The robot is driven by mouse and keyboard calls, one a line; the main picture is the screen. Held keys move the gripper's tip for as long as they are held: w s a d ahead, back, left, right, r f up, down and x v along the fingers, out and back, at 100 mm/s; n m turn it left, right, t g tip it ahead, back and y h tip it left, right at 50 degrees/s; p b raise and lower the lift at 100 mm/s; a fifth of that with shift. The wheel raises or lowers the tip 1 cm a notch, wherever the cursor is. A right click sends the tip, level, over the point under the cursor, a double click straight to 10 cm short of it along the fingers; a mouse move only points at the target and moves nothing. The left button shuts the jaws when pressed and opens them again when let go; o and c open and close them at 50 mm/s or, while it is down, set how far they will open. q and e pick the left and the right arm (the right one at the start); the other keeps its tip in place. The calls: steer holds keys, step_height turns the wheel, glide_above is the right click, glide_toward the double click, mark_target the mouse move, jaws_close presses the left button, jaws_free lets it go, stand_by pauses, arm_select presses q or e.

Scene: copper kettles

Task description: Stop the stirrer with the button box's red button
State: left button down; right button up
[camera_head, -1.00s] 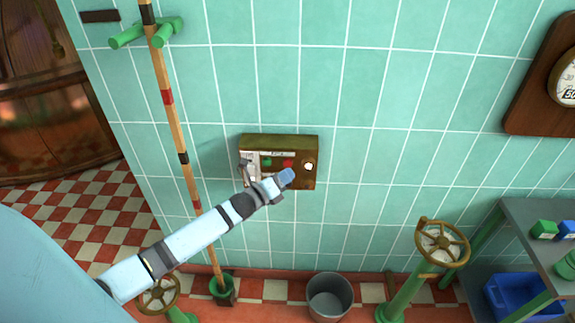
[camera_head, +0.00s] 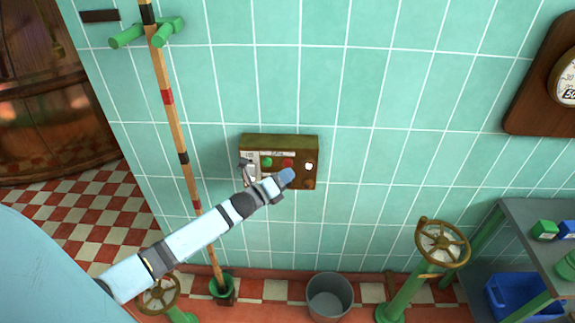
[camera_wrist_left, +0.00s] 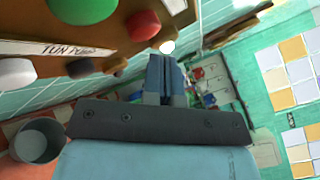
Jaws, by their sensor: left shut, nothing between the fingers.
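The button box (camera_head: 247,139), brass-coloured with a pale label, is fixed to the tiled wall in the head view. Its red button (camera_head: 287,162) sits right of a green button (camera_head: 266,161). In the left wrist view the red button (camera_wrist_left: 142,25) is large and close, up and left of the fingertips. My left gripper (camera_head: 289,175) is shut and empty in front of the box, just below the red button in the head view. Its closed fingers also show in the wrist view (camera_wrist_left: 167,62), apart from the red button in the picture. My right gripper is out of view.
A white lamp or button (camera_head: 308,167) is right of the red one. A striped pole (camera_head: 175,125) stands left of the box. A grey bucket (camera_head: 330,298) and a valve wheel (camera_head: 441,243) are below; a shelf (camera_head: 530,220) is at right.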

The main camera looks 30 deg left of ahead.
arm_select(q)
steer(key=shift+w+a, duration=0.2)
steer(key=shift+w, duration=0.1)
steer(key=shift+w+a+b, duration=0.25)
steer(key=shift+w+b, duration=0.05)
steer(key=shift+w, duration=0.1)
stand_by(0.9)
steer(key=shift+s, duration=0.15)
steer(key=shift+s+d+p, duration=0.35)
steer(key=shift+s+d, duration=0.1)
steer(key=shift+s, duration=0.2)
steer(key=shift+s+d+p, duration=0.25)
steer(key=shift+s+d, duration=0.2)
steer(key=shift+s, duration=0.25)
steer(key=shift+s+d+p, duration=0.3)
steer(key=shift+s+d, duration=0.1)
steer(key=shift+s, duration=0.3)
steer(key=shift+s+d+p, duration=0.25)
steer(key=shift+s+d, duration=0.2)
steer(key=shift+s, duration=0.25)
